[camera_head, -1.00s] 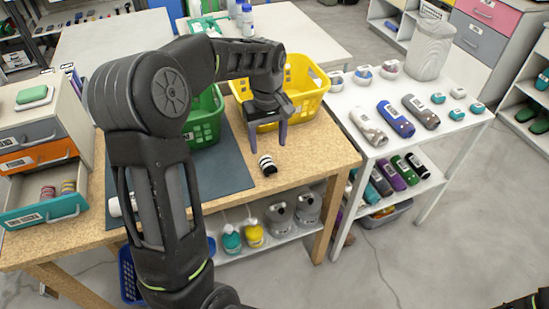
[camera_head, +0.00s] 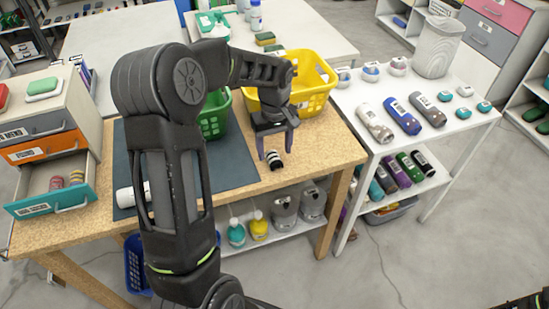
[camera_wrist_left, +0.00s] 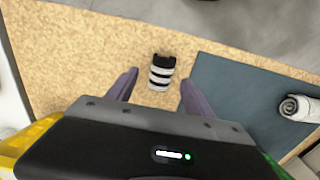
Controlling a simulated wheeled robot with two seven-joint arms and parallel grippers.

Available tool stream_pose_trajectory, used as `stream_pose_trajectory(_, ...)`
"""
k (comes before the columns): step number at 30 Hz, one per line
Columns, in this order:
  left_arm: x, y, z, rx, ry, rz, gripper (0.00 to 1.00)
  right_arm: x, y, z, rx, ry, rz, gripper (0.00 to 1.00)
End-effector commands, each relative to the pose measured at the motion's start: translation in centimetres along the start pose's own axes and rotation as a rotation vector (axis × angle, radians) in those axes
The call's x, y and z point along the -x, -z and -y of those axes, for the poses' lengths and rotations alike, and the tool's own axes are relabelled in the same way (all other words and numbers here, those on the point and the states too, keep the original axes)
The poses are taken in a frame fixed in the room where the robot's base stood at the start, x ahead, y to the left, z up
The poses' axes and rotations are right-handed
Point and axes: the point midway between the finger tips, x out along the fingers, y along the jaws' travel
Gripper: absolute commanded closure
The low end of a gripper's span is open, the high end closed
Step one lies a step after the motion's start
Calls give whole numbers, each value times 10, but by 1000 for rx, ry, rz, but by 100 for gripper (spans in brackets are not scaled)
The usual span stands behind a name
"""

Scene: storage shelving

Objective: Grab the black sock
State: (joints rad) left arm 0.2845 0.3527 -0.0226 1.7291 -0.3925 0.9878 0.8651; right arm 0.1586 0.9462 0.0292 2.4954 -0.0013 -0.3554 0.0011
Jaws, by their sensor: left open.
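The black sock (camera_head: 275,160) is rolled, with white stripes, and lies on the wooden table (camera_head: 320,150) just right of the dark mat. My left gripper (camera_head: 274,143) is open and empty, pointing down just above the sock in the head view. In the left wrist view the sock (camera_wrist_left: 161,72) lies beyond the fingertips and between their lines, with the open fingers (camera_wrist_left: 158,88) to each side. It looks apart from both fingers.
A yellow basket (camera_head: 318,92) and a green basket (camera_head: 212,122) stand behind the gripper. A white roll (camera_wrist_left: 300,108) lies on the dark mat (camera_wrist_left: 235,90). An open teal drawer (camera_head: 50,203) is at the left. A white table (camera_head: 350,97) with rolled items adjoins at the right.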

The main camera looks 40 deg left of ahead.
Motion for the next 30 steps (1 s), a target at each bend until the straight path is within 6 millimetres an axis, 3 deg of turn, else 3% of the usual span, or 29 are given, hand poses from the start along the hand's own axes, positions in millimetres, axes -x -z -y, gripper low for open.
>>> stream_pose_trajectory(7, -29, 0, 0, 0, 1, 1, 39, 5, 0, 2, 0, 0, 0, 64)
stream_pose_trajectory(25, -29, 0, 0, 0, 0, 0, 39, 5, 0, 2, 0, 0, 0, 64)
stream_pose_trajectory(30, -29, 0, 0, 0, 0, 0, 53, 5, 0, 2, 0, 0, 0, 64)
